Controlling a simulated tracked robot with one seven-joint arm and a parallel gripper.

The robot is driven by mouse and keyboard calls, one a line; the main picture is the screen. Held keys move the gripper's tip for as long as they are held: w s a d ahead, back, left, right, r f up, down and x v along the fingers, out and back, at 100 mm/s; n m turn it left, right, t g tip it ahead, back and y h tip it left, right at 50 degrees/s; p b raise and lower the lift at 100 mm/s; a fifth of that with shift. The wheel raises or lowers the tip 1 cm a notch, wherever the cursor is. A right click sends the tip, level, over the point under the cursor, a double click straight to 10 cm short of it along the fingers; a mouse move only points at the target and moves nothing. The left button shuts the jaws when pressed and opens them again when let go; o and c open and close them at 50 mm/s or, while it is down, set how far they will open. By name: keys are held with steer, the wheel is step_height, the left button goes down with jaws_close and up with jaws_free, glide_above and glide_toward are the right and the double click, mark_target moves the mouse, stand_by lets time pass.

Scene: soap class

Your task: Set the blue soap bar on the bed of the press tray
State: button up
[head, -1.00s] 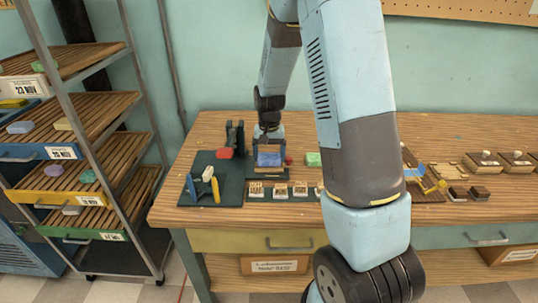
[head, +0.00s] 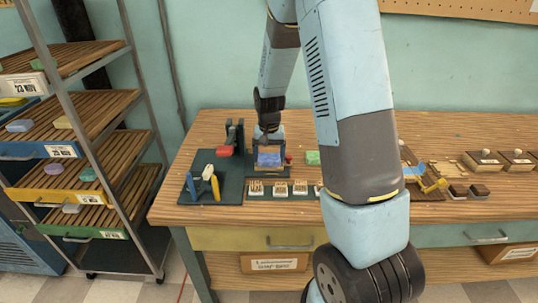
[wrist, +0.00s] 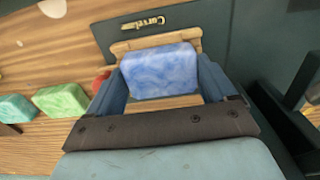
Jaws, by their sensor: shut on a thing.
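The blue marbled soap bar (head: 270,155) is between the fingers of my gripper (head: 269,150). In the wrist view the blue soap bar (wrist: 160,70) has a blue finger at each side, and my gripper (wrist: 163,88) is shut on it. The wooden bed of the press tray (wrist: 165,102) shows just in front of the bar, with its raised wooden edge behind it. The bar is over the bed, roughly in line with it. I cannot tell whether its underside touches the bed.
A green bar (head: 313,157) lies right of the press. A red-handled press (head: 225,151) stands left. Several stamps (head: 282,188) line the front on a dark mat. A stand with a yellow-handled tool (head: 215,186) is at the left. A rack of soaps (head: 80,150) stands beside the table.

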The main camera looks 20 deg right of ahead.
stand_by(0.3)
steer(key=o, duration=0.9)
steer(key=shift+r, duration=0.1)
steer(key=shift+r, duration=2.85)
